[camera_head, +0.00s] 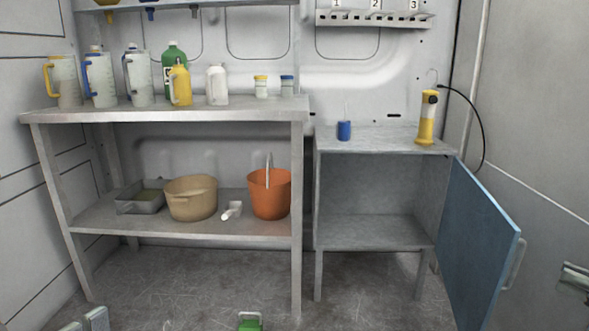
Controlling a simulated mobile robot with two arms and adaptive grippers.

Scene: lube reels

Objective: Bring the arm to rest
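At the right edge, a small grey part (575,277) shows, cut off by the frame; it seems to be my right gripper. It is beside the right wall, to the right of the open blue cabinet door, and apart from it as far as I can see. Its fingertips are not clear, so I cannot tell whether it is open or shut. I see nothing held in it.
A metal shelf (180,114) on the left bears jugs, bottles and buckets. A grey cabinet (375,140) stands to its right, its blue door (485,245) swung out. Grey-blue objects (96,319) and a green object (250,321) show at the bottom edge. Floor between is clear.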

